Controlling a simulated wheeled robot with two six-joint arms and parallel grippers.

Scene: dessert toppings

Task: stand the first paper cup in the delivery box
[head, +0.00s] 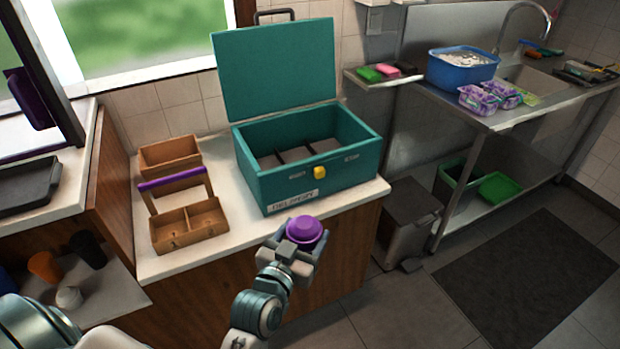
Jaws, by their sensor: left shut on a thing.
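The teal delivery box (268,185) stands on the white counter with its lid (277,70) raised. Its inside shows several grey sections and looks empty from here. A yellow latch (320,172) sits on its front. My left gripper (300,243) is shut on a purple cup (304,230). It holds the cup in front of the counter's edge, below and outside the box's front wall. The fingers hide the lower part of the cup. My right gripper is not in view.
A wooden carrier (190,226) with a purple handle and a small wooden box (169,155) stand left of the delivery box. A grey bin (409,222) stands on the floor to the right. A sink counter with a blue tub (462,71) is at the back right.

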